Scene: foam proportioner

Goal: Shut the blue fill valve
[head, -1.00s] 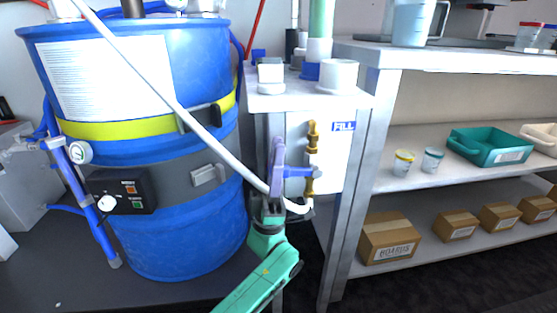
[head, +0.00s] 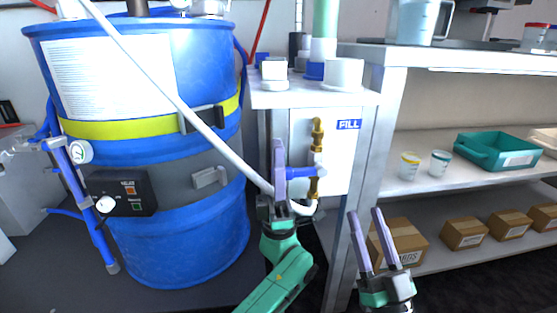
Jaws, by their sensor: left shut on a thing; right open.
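The blue fill valve handle (head: 303,174) sticks out sideways to the left from the vertical brass pipe (head: 317,140), under the FILL label (head: 348,125). It lies about level, across the pipe. My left gripper (head: 279,147) points upward at the handle's left end and is shut on it; the fingers overlap in this view and hide that end. My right gripper (head: 366,213) is open and empty, lower right of the valve, in front of the shelf post.
A large blue drum (head: 185,245) stands at the left. A white hose (head: 225,152) slants down past my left gripper. A shelf unit (head: 470,84) at the right holds a teal bin (head: 492,150), cups and cardboard boxes (head: 463,233).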

